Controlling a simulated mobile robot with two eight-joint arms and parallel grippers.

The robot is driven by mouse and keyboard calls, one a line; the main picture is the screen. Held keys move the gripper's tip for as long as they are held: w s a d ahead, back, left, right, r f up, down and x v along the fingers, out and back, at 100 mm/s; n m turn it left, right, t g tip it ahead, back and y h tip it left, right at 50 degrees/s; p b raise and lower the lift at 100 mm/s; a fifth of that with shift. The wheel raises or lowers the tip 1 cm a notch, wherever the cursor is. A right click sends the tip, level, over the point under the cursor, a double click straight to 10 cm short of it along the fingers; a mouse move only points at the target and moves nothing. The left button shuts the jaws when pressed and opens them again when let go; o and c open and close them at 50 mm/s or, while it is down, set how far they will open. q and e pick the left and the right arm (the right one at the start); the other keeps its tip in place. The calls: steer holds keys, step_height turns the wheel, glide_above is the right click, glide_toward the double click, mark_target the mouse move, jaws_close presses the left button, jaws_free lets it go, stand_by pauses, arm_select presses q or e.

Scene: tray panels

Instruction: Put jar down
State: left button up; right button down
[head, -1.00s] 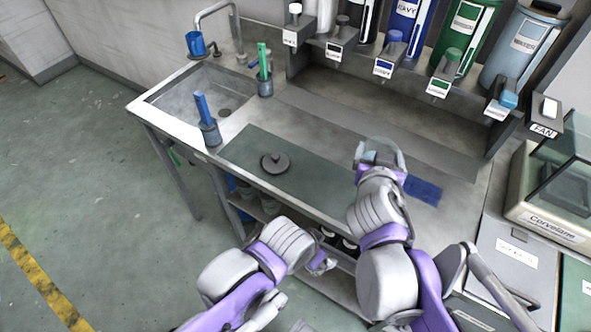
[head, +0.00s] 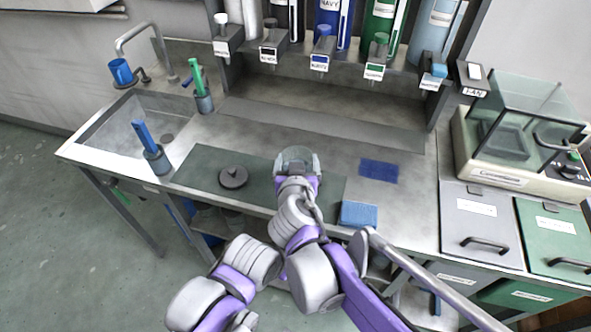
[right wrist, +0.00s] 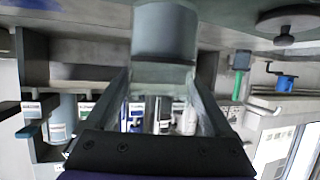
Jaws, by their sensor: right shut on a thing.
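The jar (right wrist: 165,35) is a pale grey-blue cylinder between the fingertips of my right gripper (head: 297,163) in the right wrist view. My right gripper is shut on it. In the head view the jar (head: 297,153) is small and partly covered by the gripper, over the dark green mat (head: 200,166) on the worktop. I cannot tell whether its base touches the mat. A round grey lid with a knob (head: 233,177) lies on the mat left of the gripper. My left arm shows low in the head view, but its gripper does not.
A blue cloth (head: 378,171) lies flat right of the mat, and a light blue block (head: 359,214) sits at the front edge. The sink (head: 150,120) and two holders with brushes are on the left. Labelled dispensers line the back. A glass-cased balance (head: 520,130) stands right.

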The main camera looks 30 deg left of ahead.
steer(key=shift+f, duration=1.5)
steer(key=shift+f+b, duration=0.2)
steer(key=shift+b, duration=0.1)
jaws_free()
steer(key=shift+r, duration=0.1)
